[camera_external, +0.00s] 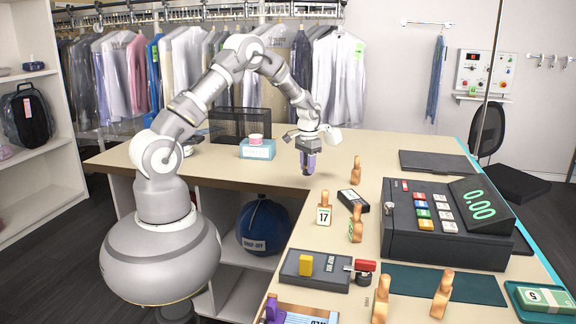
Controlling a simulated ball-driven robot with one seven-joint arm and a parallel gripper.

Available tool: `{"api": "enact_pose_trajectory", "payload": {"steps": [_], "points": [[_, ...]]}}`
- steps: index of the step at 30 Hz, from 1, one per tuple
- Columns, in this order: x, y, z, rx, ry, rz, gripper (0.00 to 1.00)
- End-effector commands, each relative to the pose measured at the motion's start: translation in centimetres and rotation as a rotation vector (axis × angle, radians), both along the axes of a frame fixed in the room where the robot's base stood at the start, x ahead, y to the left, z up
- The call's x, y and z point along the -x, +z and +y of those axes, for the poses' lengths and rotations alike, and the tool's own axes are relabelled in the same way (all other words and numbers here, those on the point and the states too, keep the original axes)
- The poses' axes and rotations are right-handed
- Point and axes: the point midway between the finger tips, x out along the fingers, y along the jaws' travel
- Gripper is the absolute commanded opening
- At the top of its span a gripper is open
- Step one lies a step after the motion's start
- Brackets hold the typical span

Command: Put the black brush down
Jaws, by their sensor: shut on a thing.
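My gripper (308,152) is at the end of the arm, pointing down over the wooden counter (270,178), near its inner corner. It is shut on a small dark, purplish thing (308,167), which I take to be the black brush. Its bristles and outline are too small to make out. The lower end of it is close to the counter top; I cannot tell whether it touches.
A black wire basket (232,124) and a light blue box (258,150) stand behind left. Wooden figures, one a numbered tag (324,210), a black labelled item (352,200) and a cash register (445,225) stand to the right.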

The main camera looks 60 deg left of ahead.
Motion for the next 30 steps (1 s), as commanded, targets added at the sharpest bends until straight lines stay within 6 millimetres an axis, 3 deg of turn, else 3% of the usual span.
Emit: {"api": "enact_pose_trajectory", "payload": {"steps": [6,12,18,24,30], "points": [[-6.4,-1.0,1.3,0.0,0.0,0.0,0.02],[-9.5,-1.1,1.9,0.0,0.0,0.001,0.02],[-10.6,-1.1,2.1,0.0,0.0,0.0,0.02],[-10.5,-4.5,2.1,0.0,0.0,0.002,0.02],[-10.5,-4.5,2.1,0.0,0.0,0.0,0.02]]}}
